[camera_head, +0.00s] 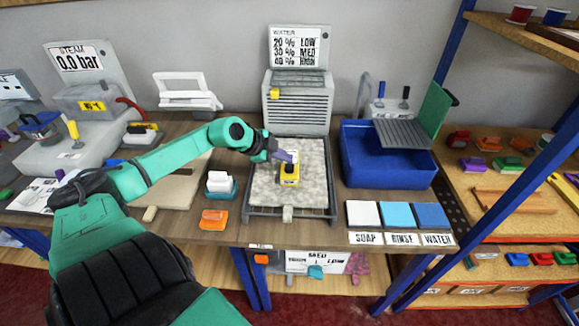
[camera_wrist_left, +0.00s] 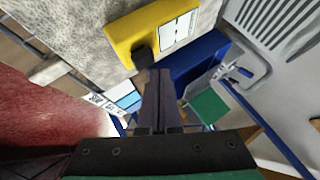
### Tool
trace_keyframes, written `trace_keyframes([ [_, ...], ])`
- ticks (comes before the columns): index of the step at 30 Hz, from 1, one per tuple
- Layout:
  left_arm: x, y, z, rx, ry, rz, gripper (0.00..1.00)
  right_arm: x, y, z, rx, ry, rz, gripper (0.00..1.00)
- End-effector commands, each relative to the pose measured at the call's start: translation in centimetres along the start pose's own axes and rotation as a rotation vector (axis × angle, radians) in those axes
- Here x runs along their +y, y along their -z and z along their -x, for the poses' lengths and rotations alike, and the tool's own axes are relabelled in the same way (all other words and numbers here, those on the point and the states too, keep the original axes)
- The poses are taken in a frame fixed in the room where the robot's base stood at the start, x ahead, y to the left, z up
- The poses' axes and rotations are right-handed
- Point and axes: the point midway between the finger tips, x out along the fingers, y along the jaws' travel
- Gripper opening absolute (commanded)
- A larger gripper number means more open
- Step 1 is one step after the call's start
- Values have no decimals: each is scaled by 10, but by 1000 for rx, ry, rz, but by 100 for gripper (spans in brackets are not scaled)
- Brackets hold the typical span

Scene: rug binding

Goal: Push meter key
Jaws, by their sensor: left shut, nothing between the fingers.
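A yellow meter (camera_head: 289,176) with a pale label lies on the grey speckled rug (camera_head: 306,198) in the middle of the bench. The meter fills the top of the left wrist view (camera_wrist_left: 128,36), where a black key (camera_wrist_left: 143,58) shows at its near end. My left gripper (camera_head: 289,157) is shut and empty, its tips just above the meter's far part in the head view. In the left wrist view the shut fingertips (camera_wrist_left: 165,78) are close beside the black key. I cannot tell whether they touch it. My right gripper is not in view.
A blue basin (camera_head: 385,160) stands to the right of the rug's tray, with soap, rinse and water pads (camera_head: 398,215) in front. A white-topped brush (camera_head: 220,183) and an orange block (camera_head: 213,220) sit to the left. A louvred unit (camera_head: 298,100) stands behind.

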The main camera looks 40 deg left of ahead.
Motion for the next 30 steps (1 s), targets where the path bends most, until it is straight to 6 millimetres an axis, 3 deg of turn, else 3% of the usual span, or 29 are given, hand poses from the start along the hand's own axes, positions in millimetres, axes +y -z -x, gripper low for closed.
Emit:
trace_keyframes([
  [30, 4, -4, -6, 0, 0, 0, 0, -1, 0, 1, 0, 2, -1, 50],
])
